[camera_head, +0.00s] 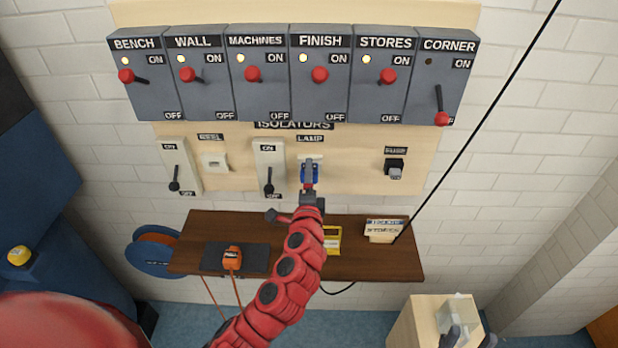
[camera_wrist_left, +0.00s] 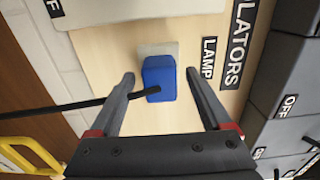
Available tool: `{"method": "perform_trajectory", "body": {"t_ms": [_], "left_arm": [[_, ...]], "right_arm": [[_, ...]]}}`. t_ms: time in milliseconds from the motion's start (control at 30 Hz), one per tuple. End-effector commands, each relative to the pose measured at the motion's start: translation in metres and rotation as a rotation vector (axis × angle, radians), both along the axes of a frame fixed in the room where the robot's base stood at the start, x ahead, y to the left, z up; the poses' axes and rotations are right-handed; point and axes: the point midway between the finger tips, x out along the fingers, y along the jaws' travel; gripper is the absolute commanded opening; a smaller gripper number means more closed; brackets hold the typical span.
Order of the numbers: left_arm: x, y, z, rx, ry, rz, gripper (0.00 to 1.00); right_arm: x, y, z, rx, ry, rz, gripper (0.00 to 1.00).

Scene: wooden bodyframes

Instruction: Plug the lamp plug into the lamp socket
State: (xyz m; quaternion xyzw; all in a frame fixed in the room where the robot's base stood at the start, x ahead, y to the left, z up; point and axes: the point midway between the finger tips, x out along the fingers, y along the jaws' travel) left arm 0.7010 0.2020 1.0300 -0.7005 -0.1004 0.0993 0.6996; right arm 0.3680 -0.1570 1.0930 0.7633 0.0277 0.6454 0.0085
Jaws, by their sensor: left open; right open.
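The blue lamp plug (camera_wrist_left: 159,78) sits against the pale lamp socket plate (camera_wrist_left: 158,48) under the LAMP label, with its black cable running off to the left in the left wrist view. How deep it sits cannot be told. My left gripper (camera_wrist_left: 160,85) is open, one finger on each side of the plug, with visible gaps. In the head view my left gripper (camera_head: 309,178) is at the lamp socket plate (camera_head: 317,158) and partly covers the blue plug. My right gripper (camera_head: 468,337) is open at the bottom right, by a pale block (camera_head: 457,314).
An isolator panel (camera_head: 433,170) holds several lever switches above a narrow wooden shelf (camera_head: 390,263). An orange plug (camera_head: 232,258) lies on a dark mat (camera_head: 258,262). A yellow item (camera_head: 333,240) and a card holder (camera_head: 384,231) stand on the shelf. A blue reel (camera_head: 150,265) is left.

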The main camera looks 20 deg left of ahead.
Motion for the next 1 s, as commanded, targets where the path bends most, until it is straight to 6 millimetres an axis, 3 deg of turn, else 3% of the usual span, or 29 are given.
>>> {"method": "perform_trajectory", "body": {"t_ms": [267,667,800,1000], "left_arm": [[-0.028,-0.009,-0.003,0.002,0.0,-0.005,0.82],[-0.111,-0.033,-0.005,0.002,0.002,-0.003,0.82],[-0.134,-0.04,0.004,0.0,0.008,-0.004,0.82],[-0.158,-0.048,0.002,0.001,0.005,-0.004,0.82]], "right_arm": [[0.0,0.0,-0.01,0.0,0.0,0.0,0.5],[0.0,0.0,-0.035,0.0,0.0,0.0,0.5],[0.0,0.0,-0.004,0.0,-0.001,0.0,0.5],[0.0,0.0,0.01,0.0,0.0,0.0,0.5]]}}
